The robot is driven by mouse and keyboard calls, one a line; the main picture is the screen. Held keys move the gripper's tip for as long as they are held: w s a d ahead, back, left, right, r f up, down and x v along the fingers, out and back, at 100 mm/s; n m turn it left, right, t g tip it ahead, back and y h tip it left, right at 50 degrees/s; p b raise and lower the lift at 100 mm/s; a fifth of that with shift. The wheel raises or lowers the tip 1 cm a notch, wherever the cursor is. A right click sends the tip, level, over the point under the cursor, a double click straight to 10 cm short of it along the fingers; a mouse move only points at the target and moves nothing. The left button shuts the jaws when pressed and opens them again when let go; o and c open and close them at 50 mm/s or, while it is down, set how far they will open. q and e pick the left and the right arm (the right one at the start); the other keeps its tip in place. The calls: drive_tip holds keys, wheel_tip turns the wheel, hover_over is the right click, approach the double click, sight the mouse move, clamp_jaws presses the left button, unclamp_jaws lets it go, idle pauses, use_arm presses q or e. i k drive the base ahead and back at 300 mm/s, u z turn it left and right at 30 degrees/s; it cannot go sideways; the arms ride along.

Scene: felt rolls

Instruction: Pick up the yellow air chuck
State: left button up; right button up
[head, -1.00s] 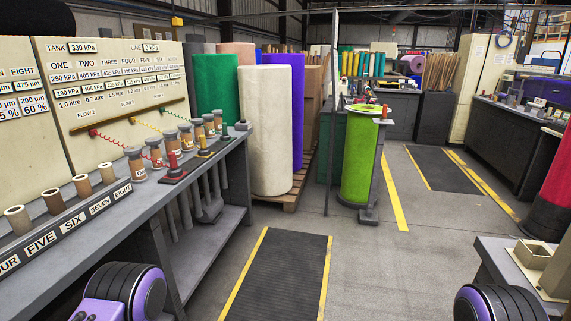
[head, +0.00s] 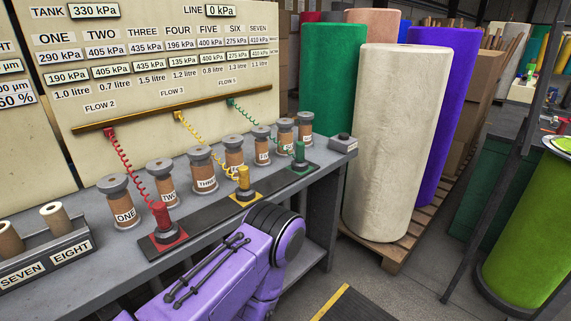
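The yellow air chuck (head: 243,178) stands upright on a yellow square base (head: 246,193) on the grey bench. A coiled yellow hose runs from it up to the brown rail on the panel. A red air chuck (head: 160,215) on a red base stands to its left, and a green one (head: 300,153) on a green base to its right. My purple left arm (head: 225,270) comes in at the bottom, in front of the bench. Neither gripper shows in the head view.
Several labelled spools (head: 203,168) stand behind the chucks. A rack with two rolls (head: 56,218) is at the left, and a small grey box (head: 343,142) at the bench's right end. Tall felt rolls (head: 390,140) stand on a pallet to the right.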

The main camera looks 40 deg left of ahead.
sight(245, 192)
drive_tip(key=i, duration=1.5)
drive_tip(key=u, duration=1.85)
